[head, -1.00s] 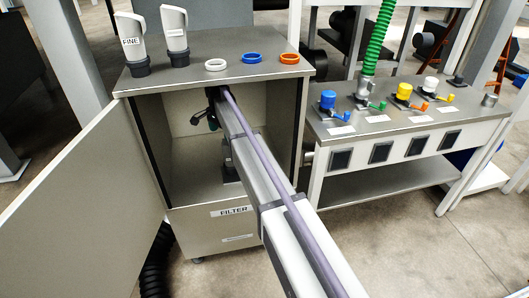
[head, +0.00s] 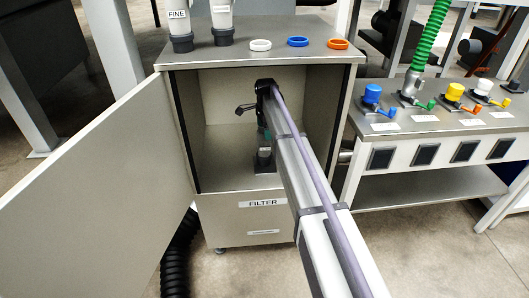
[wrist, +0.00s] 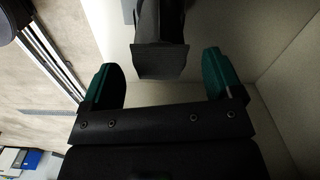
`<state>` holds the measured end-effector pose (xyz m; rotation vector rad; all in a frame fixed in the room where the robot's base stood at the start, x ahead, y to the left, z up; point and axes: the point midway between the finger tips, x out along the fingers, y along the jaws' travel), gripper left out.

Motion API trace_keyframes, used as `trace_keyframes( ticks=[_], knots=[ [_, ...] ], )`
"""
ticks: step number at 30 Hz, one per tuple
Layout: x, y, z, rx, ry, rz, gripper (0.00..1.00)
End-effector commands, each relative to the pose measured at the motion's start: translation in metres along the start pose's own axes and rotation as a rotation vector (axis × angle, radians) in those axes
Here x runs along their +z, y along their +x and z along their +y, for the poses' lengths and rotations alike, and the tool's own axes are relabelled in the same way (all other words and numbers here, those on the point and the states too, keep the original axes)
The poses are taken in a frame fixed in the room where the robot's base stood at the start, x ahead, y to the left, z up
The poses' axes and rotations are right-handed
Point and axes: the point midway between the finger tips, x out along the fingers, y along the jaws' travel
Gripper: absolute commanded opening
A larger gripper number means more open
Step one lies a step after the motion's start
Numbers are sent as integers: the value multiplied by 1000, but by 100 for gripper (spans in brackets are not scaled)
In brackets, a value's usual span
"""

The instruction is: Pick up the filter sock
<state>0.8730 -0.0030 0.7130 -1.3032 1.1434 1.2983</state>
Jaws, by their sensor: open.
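My gripper (head: 263,135) reaches into the open cabinet (head: 205,168), pointing down; my arm hides much of it. In the wrist view my gripper (wrist: 160,76) is open, with teal fingers apart. A dark tapered piece (wrist: 160,45) shows between and beyond the fingers, with no clear contact. It may be the collar of the filter sock; I cannot tell for sure. In the head view a grey and dark piece (head: 264,158) shows below the gripper. Two white socks with dark collars stand on the cabinet top: one labelled FINE (head: 180,28), one beside it (head: 223,18).
The cabinet door (head: 105,185) stands open at left. White (head: 260,45), blue (head: 298,41) and orange (head: 338,44) rings lie on the cabinet top. A bench (head: 440,125) with coloured valves stands at right. A black hose (head: 177,260) runs below the cabinet.

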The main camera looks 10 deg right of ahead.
Motion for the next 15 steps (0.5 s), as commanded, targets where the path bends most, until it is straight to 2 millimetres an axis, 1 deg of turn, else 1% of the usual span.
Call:
trace_keyframes(
  ticks=[1, 3, 6, 8, 14, 15],
  knots=[
    [0, 14, 0, 0, 0, 0, 86],
    [0, 30, 0, 0, 0, 0, 86],
    [1, 48, 0, 0, 0, 0, 86],
    [1, 52, 0, 0, 0, 0, 86],
    [1, 47, 0, 0, 0, 0, 86],
    [1, 47, 0, 0, 0, 0, 83]
  ],
)
